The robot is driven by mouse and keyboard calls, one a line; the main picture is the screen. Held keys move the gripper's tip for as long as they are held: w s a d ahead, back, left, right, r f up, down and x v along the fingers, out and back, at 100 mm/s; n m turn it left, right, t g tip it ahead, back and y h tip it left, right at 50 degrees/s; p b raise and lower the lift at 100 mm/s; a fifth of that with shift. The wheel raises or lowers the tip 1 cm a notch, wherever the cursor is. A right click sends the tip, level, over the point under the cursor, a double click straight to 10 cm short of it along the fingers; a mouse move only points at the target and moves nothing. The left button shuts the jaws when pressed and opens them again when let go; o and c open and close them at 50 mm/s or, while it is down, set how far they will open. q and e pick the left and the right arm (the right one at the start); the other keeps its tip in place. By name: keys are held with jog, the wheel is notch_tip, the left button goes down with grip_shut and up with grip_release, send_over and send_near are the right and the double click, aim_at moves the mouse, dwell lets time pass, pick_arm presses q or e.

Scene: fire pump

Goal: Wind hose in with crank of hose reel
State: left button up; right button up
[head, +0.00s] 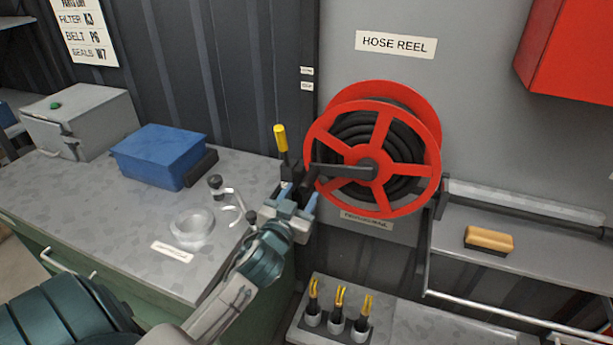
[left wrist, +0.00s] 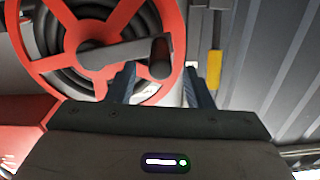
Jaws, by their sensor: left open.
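The red hose reel (head: 431,150) with black hose wound on it hangs on the grey wall. It also fills the upper left of the left wrist view (left wrist: 165,20). Its dark crank (head: 340,170) points left from the hub, and the dark handle at its end shows in the left wrist view (left wrist: 160,58). My left gripper (head: 298,193) is open just below and left of the crank's end. In the left wrist view the handle appears between the two fingertips (left wrist: 160,80), beyond them and not clasped. My right gripper is not in view.
A yellow-handled lever (head: 281,140) stands just left of the reel. The workbench (head: 110,205) holds a blue box (head: 155,152) and a clear ring-shaped dish (head: 192,226). Yellow-handled tools (head: 339,305) stand below the reel. A brush (head: 488,240) lies on the right shelf.

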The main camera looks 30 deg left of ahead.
aim_at(310, 180)
pick_arm(q)
jog(key=p+x, duration=0.1)
jog(key=x, duration=0.4)
jog(key=shift+w+a+r+p, duration=0.1)
jog(key=shift+w+p, duration=0.2)
jog(key=shift+w, duration=0.5)
jog(key=shift+a, duration=0.1)
grip_shut()
